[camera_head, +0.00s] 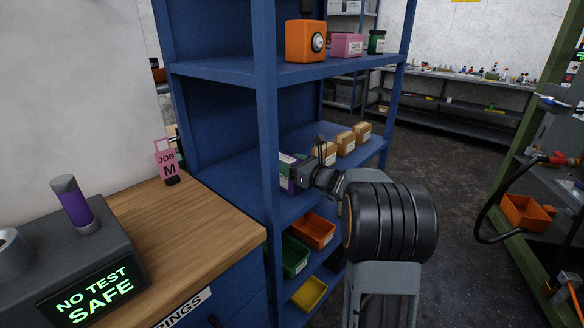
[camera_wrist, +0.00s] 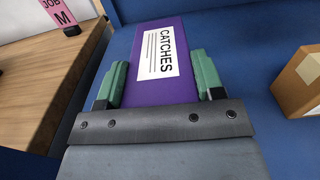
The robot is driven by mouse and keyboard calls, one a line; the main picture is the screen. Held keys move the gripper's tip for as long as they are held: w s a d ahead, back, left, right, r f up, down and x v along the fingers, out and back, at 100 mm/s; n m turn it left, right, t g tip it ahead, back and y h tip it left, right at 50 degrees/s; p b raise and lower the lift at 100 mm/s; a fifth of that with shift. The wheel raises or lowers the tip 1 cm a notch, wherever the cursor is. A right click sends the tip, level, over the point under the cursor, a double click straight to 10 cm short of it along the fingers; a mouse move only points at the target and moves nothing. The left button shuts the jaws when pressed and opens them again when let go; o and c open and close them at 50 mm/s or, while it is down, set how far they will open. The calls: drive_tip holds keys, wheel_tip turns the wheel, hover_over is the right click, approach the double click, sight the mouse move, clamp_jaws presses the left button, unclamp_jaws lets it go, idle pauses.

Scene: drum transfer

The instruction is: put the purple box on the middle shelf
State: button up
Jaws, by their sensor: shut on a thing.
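The purple box (camera_wrist: 165,90), with a white label reading CATCHES, is between the green fingers of my gripper (camera_wrist: 160,66) in the wrist view. The gripper is shut on it. In the head view the purple box (camera_head: 287,184) shows only partly, behind the blue front post and beside my gripper (camera_head: 304,176). It is at the left part of the blue middle shelf (camera_head: 228,178). Shelf surface shows around it in the wrist view. I cannot tell whether the box touches the shelf or is held just above it.
Several cardboard boxes (camera_head: 345,142) stand on the middle shelf to the right. The shelf's front post (camera_head: 265,120) is close by on the left. The top shelf (camera_head: 225,70) is overhead. Green (camera_head: 295,257), orange (camera_head: 312,230) and yellow (camera_head: 309,293) bins sit below. A wooden counter (camera_head: 185,215) adjoins at left.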

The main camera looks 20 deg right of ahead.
drive_tip(key=shift+f, duration=0.1)
drive_tip(key=shift+f, duration=0.15)
drive_tip(key=o, duration=1.3)
drive_tip(key=shift+r, duration=0.25)
drive_tip(key=v, duration=1.2)
drive_tip(key=shift+f+p, duration=0.1)
drive_tip(key=shift+p, duration=0.2)
